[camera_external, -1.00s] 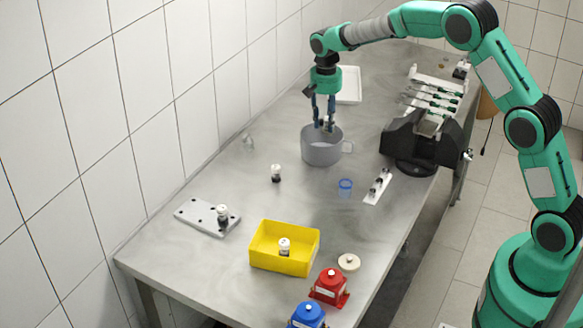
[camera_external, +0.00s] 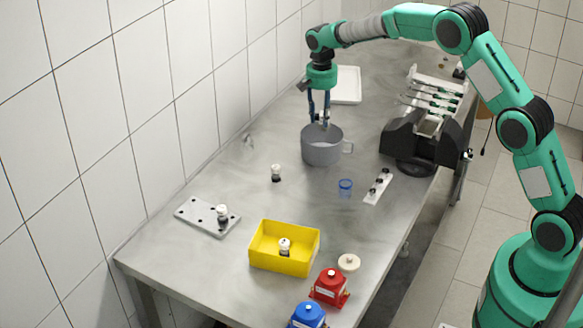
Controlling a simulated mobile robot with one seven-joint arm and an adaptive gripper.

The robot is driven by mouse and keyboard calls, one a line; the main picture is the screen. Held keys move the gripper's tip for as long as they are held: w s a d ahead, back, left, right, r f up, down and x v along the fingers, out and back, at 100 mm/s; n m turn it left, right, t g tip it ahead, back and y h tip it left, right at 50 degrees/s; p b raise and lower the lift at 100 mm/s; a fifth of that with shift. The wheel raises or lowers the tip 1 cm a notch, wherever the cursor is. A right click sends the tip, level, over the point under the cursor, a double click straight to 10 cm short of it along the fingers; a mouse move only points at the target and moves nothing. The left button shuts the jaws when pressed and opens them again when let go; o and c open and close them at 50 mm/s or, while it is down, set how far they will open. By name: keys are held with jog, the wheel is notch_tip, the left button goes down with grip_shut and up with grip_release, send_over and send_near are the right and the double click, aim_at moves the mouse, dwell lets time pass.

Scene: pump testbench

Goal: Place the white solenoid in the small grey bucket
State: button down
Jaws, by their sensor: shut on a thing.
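The small grey bucket (camera_external: 322,150) stands upright on the metal table, its handle to the right. My gripper (camera_external: 319,121) points down over the bucket's mouth, its fingertips near the far rim. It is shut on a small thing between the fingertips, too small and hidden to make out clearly. Three small white-topped parts with dark bases show elsewhere: one upright on the bare table (camera_external: 276,173), one on a grey holed plate (camera_external: 221,214), and one inside the yellow bin (camera_external: 284,247). I cannot tell whether any of them is the white solenoid.
A black machine (camera_external: 416,140) stands right of the bucket, with a tool rack (camera_external: 436,98) behind it. A blue cup (camera_external: 345,187) and a white strip (camera_external: 378,187) lie in front. A white tray (camera_external: 347,86) is behind. Red (camera_external: 329,287) and blue (camera_external: 307,315) housings stand at the front.

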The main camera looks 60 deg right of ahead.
notch_tip(320, 180, down, 6)
jog(key=shift+w+d+r+b, duration=0.1)
jog(key=shift+b, duration=0.5)
jog(key=shift+f, duration=0.2)
jog(key=shift+f+b, duration=0.4)
jog(key=shift+f, duration=1.45)
jog(key=shift+f, duration=0.1)
jog(key=c, duration=1.3)
grip_release()
jog(key=shift+f, duration=0.1)
